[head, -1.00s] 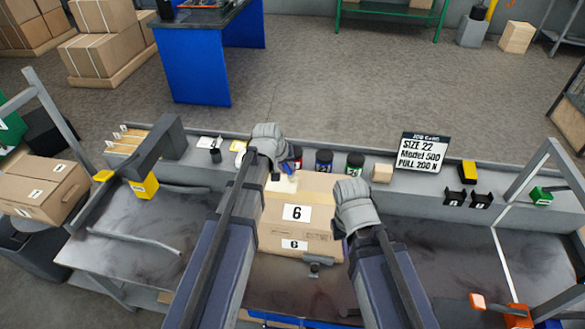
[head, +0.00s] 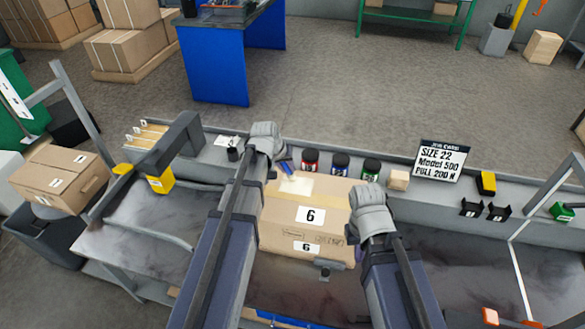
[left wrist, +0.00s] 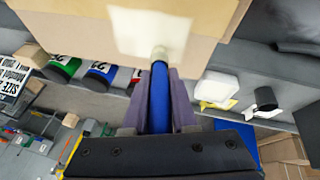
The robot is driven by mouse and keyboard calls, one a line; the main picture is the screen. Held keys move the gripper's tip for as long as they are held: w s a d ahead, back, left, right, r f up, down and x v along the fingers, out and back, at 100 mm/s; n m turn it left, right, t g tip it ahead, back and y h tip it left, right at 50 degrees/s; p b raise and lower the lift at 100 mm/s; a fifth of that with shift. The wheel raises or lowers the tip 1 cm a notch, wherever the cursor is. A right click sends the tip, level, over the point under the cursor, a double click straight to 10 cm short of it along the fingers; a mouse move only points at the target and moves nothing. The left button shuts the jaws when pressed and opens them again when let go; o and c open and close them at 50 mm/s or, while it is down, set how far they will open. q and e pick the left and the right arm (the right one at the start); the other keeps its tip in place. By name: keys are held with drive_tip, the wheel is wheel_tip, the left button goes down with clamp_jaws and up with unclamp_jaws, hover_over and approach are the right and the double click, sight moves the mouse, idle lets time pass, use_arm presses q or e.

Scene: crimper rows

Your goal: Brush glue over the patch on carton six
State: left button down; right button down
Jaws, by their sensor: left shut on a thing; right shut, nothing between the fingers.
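Carton six (head: 280,235), a brown box with two "6" labels, stands on the bench in front of me. A pale cream patch (head: 297,186) lies on its top near the far left; it also shows in the left wrist view (left wrist: 150,32). My left gripper (head: 282,161) is shut on a blue-handled brush (head: 287,168). In the left wrist view the brush (left wrist: 159,95) has its tip over the patch's edge; whether it touches I cannot tell. My right gripper (head: 352,232) is shut and empty at the carton's right side.
Red, blue and green-labelled jars (head: 341,163) stand behind the carton, with a small wooden block (head: 398,180) to their right. A white tub (left wrist: 217,86) and a black cup (left wrist: 266,98) show in the left wrist view. A sign (head: 441,160) stands at the back right.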

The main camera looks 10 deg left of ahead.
use_arm(q)
drive_tip(key=shift+s+a, duration=0.1)
drive_tip(key=shift+a, duration=1.85)
drive_tip(key=shift+r, duration=0.1)
drive_tip(key=shift+d, duration=1.95)
drive_tip(key=shift+d, duration=1.9)
drive_tip(key=shift+w+d, duration=0.2)
drive_tip(key=shift+d, duration=1.7)
